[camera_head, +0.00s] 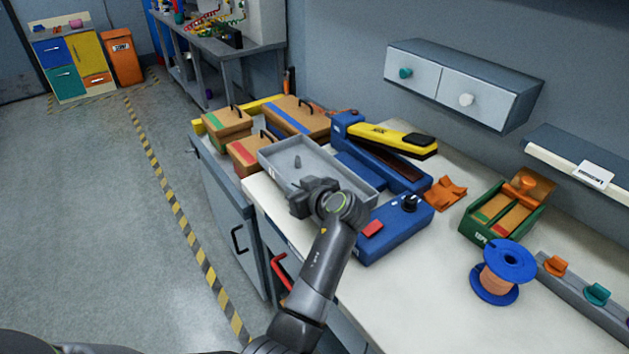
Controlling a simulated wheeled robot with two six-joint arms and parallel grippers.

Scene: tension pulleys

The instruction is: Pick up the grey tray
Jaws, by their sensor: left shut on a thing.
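The grey tray (321,163) is a shallow rectangular tray on the workbench, in the middle of the head view. A small grey peg-like piece shows inside it. My left gripper (303,205) is at the tray's near long wall and is shut on it. The gripper and wrist hide part of that wall and the tray's near right end. I cannot tell whether the tray is resting on the bench or slightly raised. My right gripper is not in view.
Wooden boxes with black handles (296,116) stand behind and left of the tray. A blue device with a yellow arm (391,139) and a blue box with a red button (397,228) crowd its right side. A blue spool (503,272) and green bin (507,207) stand further right.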

